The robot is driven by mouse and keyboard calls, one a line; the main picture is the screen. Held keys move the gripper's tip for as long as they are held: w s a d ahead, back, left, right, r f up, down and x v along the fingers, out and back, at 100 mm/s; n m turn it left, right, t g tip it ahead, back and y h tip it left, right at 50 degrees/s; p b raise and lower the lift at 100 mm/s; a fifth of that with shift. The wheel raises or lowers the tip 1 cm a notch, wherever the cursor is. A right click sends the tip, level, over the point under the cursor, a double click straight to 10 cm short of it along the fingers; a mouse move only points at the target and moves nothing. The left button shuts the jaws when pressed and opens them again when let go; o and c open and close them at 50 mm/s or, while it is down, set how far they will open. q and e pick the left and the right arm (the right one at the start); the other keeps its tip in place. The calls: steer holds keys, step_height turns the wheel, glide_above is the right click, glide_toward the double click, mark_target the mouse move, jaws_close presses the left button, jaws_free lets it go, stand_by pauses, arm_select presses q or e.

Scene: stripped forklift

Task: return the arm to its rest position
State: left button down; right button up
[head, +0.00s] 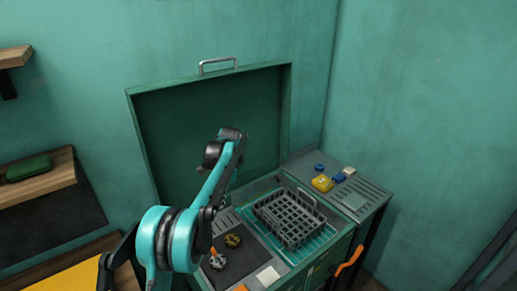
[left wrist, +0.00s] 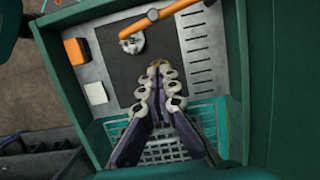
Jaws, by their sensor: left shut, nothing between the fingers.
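My left arm (head: 190,215) rises from the lower left in the head view, with its wrist (head: 225,150) raised in front of the open lid. The left gripper (left wrist: 158,68) shows in the left wrist view, its fingers meeting at the tips, with nothing held. It hangs over the green cabinet, above the dark mat (left wrist: 112,62) and the wire basket (left wrist: 165,152). In the head view the fingers are hidden behind the arm. My right gripper is not in view.
The cabinet's lid (head: 210,120) stands open. Small coloured items, including a yellow one (head: 322,183), rest on the right shelf.

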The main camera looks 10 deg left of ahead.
arm_select(q)
steer(key=s+d+r+n+t+b, duration=0.1)
steer(key=s+d+r+n+t, duration=0.15)
steer(key=s, duration=0.55)
steer(key=s+d+r+n+t+b, duration=0.2)
steer(key=s+d+r, duration=0.15)
steer(key=s, duration=0.35)
steer(key=s+d+f+n+t+h+b, duration=0.1)
steer(key=s+d+f+n+t, duration=0.1)
steer(key=s+f, duration=0.2)
steer(key=s+d+f+n+t, duration=0.2)
steer(key=s+f, duration=0.3)
steer(key=s, duration=0.5)
steer(key=shift+s+t+h+b, duration=0.35)
steer(key=shift+s+h, duration=0.05)
steer(key=shift+d+f, duration=0.1)
stand_by(1.7)
